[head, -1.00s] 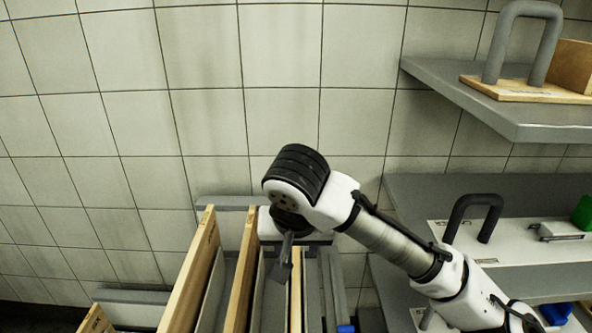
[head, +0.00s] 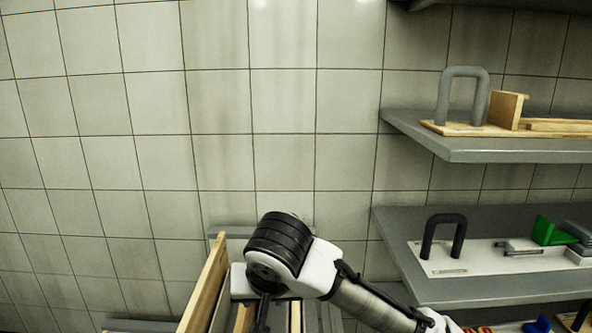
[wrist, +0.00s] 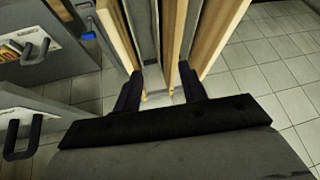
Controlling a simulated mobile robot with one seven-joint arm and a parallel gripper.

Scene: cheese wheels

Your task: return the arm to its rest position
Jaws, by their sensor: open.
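My arm (head: 318,268), white and black, reaches from the lower right over a rack of upright boards in the head view. My gripper (head: 263,314) points down there, partly cut off by the bottom edge. In the wrist view, the two dark fingers of my gripper (wrist: 160,88) are apart. Floor tiles show between the fingertips, and I see nothing held. The ends of upright wooden boards (wrist: 172,35) and grey panels stand just beyond the fingers. I cannot tell how close the fingers are to them.
A tall wooden board (head: 206,285) stands left of my gripper. At right, an upper grey shelf (head: 480,151) and a lower grey shelf (head: 500,292) carry boards with handles and a green block (head: 550,232). The tiled wall (head: 200,110) at upper left is clear.

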